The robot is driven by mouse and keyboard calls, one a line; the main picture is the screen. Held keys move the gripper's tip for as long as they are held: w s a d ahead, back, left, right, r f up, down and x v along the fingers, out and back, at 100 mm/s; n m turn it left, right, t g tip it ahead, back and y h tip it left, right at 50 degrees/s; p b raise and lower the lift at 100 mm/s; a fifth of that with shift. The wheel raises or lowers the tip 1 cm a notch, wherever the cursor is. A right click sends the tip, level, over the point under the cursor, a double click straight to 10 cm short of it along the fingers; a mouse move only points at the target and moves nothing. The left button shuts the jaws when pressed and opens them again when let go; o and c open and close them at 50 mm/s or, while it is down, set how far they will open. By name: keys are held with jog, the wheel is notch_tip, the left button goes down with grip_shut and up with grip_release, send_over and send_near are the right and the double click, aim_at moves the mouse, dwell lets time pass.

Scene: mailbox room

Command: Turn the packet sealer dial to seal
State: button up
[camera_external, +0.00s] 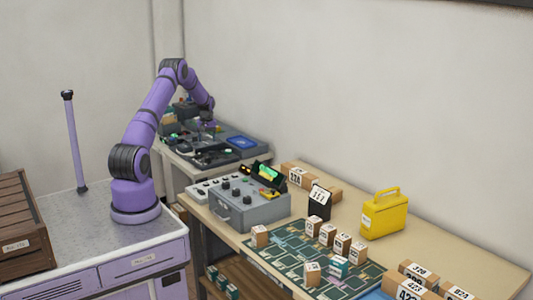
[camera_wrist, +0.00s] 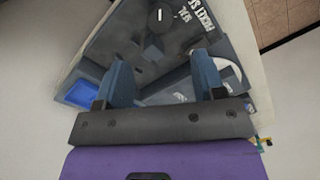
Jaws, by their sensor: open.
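The packet sealer (camera_wrist: 212,38) is a dark grey panel with white lettering that includes "SEAL", under my gripper in the wrist view. Its dial (camera_wrist: 158,16) appears as a dark round knob with a short white mark, near the top edge of the wrist view and partly cut off. My gripper (camera_wrist: 160,65) is open, with its two blue-grey fingers apart and nothing between them. The dial lies beyond the fingertips, apart from them. In the external view, my gripper (camera_external: 207,116) is above the far bench; the dial is too small to tell there.
A blue tray (camera_external: 243,142) lies on the far bench; a blue patch (camera_wrist: 82,93) shows left of my fingers. The nearer bench holds a grey control box (camera_external: 250,213), several small cartons and a yellow can (camera_external: 384,214). A wall stands close behind the benches.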

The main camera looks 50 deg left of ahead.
aim_at(208, 157)
notch_tip(208, 157, down, 10)
jog(key=shift+s+f, duration=0.1)
jog(key=shift+f, duration=0.1)
dwell(0.4)
jog(key=c, duration=0.9)
